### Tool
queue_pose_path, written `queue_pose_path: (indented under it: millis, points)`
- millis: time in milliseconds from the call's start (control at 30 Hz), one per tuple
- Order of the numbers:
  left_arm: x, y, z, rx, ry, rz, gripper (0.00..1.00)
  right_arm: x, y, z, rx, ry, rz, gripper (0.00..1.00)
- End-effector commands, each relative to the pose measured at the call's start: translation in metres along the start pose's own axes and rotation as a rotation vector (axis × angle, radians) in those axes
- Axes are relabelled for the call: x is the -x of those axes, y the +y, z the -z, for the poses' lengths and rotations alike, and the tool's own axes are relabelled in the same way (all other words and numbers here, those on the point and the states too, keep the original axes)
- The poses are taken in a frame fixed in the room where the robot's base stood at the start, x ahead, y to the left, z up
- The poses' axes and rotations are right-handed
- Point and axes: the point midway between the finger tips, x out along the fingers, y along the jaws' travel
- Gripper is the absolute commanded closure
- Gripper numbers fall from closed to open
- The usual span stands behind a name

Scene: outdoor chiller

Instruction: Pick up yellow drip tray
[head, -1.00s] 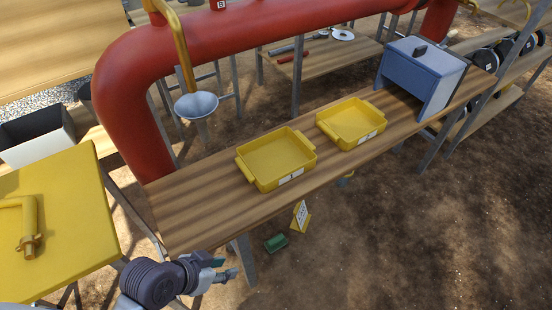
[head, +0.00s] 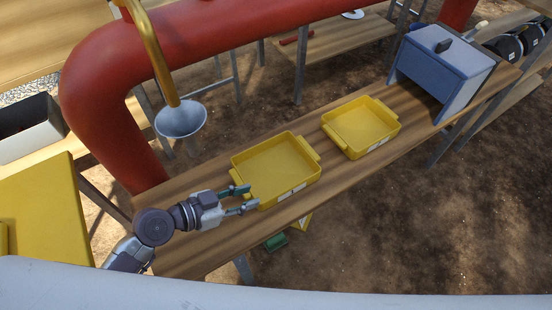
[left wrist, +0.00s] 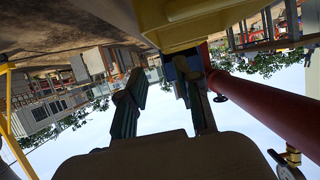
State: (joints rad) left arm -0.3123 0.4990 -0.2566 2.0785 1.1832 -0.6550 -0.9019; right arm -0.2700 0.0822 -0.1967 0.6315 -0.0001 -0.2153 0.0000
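Two yellow drip trays lie on the wooden bench. The nearer tray (head: 275,163) is at the middle of the head view, and the farther tray (head: 361,126) is to its right. Both look empty, with side handles and white labels on the front. My left gripper (head: 250,197) is open at the left front corner of the nearer tray. Its fingers overlap the tray's left side in the picture; contact cannot be told. In the left wrist view, the two fingers (left wrist: 163,85) are apart, with yellow tray surface (left wrist: 205,22) above them. My right gripper is not in view.
The wooden bench (head: 190,244) has bare room at its left end. A metal funnel (head: 181,119) and a large red pipe (head: 95,110) stand behind it. A blue-grey box (head: 445,69) sits at the right end. A yellow table (head: 38,205) is at the left.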

Motion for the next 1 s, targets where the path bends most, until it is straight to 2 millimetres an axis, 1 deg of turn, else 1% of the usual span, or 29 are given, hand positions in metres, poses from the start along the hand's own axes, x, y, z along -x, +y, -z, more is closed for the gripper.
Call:
queue_pose_path:
  millis: [33,133,200,267,367,567,667,767,833,900,1000]
  points:
    - [-0.009,0.000,0.002,0.002,0.005,0.000,0.67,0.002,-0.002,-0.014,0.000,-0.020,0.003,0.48]
    - [-0.030,0.000,0.002,0.003,0.006,0.001,0.67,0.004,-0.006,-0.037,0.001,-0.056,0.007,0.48]
    - [-0.045,0.001,0.002,0.002,0.005,-0.001,0.67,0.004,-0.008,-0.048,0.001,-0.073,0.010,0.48]
    - [-0.056,0.001,0.002,0.002,0.004,-0.001,0.67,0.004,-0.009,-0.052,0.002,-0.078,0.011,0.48]
    - [-0.069,0.001,0.001,0.002,0.003,0.000,0.67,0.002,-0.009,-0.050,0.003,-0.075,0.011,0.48]
    - [-0.082,0.003,0.000,0.001,0.001,-0.002,0.67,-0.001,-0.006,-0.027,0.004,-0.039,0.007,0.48]
    - [-0.095,0.006,-0.001,0.003,0.002,-0.003,0.67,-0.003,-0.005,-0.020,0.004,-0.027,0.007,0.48]
    - [-0.110,0.010,-0.003,0.003,0.004,-0.002,0.67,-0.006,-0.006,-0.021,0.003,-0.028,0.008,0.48]
    - [-0.120,0.009,-0.004,0.002,0.003,0.000,0.67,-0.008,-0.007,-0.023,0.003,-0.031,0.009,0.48]
    - [-0.126,0.009,-0.003,0.001,0.002,-0.001,0.67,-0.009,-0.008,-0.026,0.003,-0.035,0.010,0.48]
    - [-0.129,0.009,-0.004,-0.001,-0.001,-0.001,0.67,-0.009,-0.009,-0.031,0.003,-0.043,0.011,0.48]
